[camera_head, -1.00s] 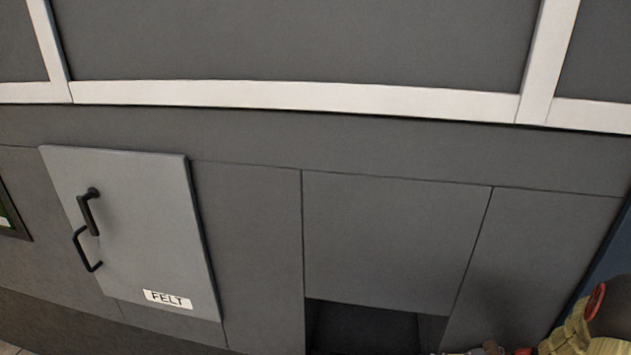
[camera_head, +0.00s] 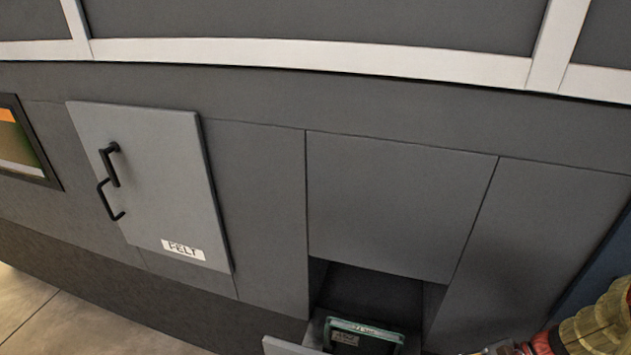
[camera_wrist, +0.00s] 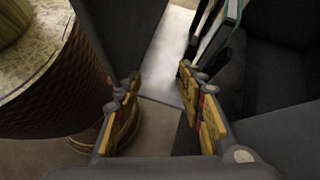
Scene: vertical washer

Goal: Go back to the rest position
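My gripper (camera_wrist: 160,92) shows in the wrist view with its two yellow-padded fingers spread apart. Nothing is visible held between them. A dark grey panel and a green-edged item (camera_wrist: 222,32) lie beyond the fingers. In the head view, the washer's lower opening (camera_head: 372,288) shows a pulled-out drawer (camera_head: 284,345) at the bottom edge. A dark, green-rimmed item (camera_head: 362,334) sits in it, partly cut off by the frame. The gripper's fingers cannot be made out in the head view.
Tiled floor (camera_head: 70,320) is clear at lower left. A brown ribbed round thing (camera_wrist: 60,85) is close on the left in the wrist view.

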